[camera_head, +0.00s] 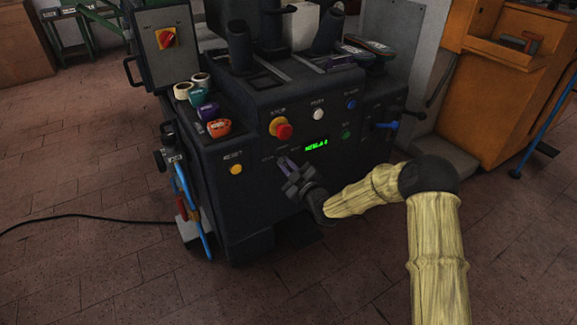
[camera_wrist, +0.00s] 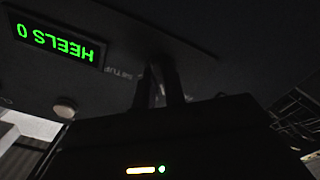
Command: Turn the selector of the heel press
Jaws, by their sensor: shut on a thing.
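The heel press (camera_head: 262,190) is a dark machine with a sloped front panel. My gripper (camera_head: 284,163) is at this panel, below the red stop button (camera_head: 284,131) and left of the green display (camera_head: 316,145). In the wrist view my gripper's dark fingers (camera_wrist: 160,75) reach the panel next to the "SETUP" label (camera_wrist: 118,73). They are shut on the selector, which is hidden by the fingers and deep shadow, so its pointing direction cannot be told. The display also shows upside down in the wrist view (camera_wrist: 55,42), reading "HEELS 0".
A yellow reset button (camera_head: 236,169) is left of my gripper; white (camera_head: 318,115), blue (camera_head: 351,103) and green (camera_head: 346,134) buttons are to the right. Tape rolls and small containers (camera_head: 205,110) stand on the left ledge.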

